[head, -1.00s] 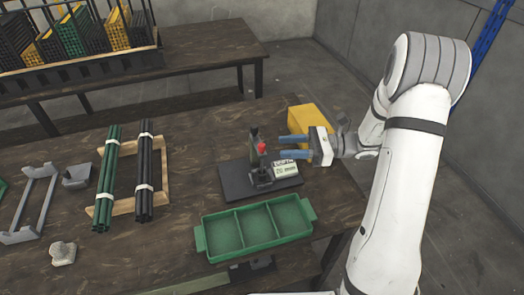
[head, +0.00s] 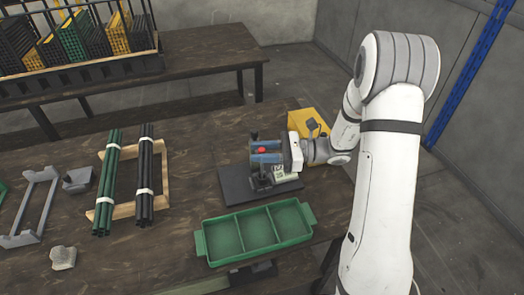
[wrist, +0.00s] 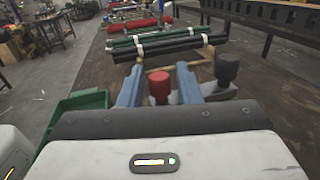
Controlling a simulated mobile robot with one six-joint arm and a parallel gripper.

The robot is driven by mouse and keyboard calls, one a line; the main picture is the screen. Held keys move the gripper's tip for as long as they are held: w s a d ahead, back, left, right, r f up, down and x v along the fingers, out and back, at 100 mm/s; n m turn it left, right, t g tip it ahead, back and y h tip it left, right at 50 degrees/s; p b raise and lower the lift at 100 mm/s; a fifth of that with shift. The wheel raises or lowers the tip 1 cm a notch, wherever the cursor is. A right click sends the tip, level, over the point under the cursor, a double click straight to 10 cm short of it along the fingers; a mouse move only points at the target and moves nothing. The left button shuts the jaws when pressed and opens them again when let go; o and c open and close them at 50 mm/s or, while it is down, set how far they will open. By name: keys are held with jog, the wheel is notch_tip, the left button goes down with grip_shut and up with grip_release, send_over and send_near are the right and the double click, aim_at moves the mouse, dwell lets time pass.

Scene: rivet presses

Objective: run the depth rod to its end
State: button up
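The rivet press stands on a dark base plate (head: 234,186) at the middle of the table in the head view. Its red knob (head: 260,150) shows between my fingers, and the wrist view shows the red knob (wrist: 159,87) there too, with a small gap on each side. A black-capped post (wrist: 227,68) stands right of the fingers in the wrist view. My gripper (head: 255,152) is open, its blue fingers (wrist: 160,70) on either side of the red knob. A pale readout (head: 284,174) sits on the base, partly hidden. I cannot tell which part is the depth rod.
A green three-part tray (head: 245,256) lies in front of the press. A yellow box (head: 312,122) stands behind my gripper. Bundles of green rods (head: 108,190) and black rods (head: 146,175) lie on a wooden frame to the left. The table between rods and press is clear.

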grip_shut()
notch_tip(320, 180, up, 3)
jog(key=shift+f+p, duration=0.1)
jog(key=shift+p, duration=1.05)
jog(key=shift+w, duration=0.1)
jog(key=shift+o, duration=1.1)
grip_release()
jog(key=shift+f, duration=0.1)
jog(key=d, duration=0.7)
jog(key=shift+d+b, duration=0.4)
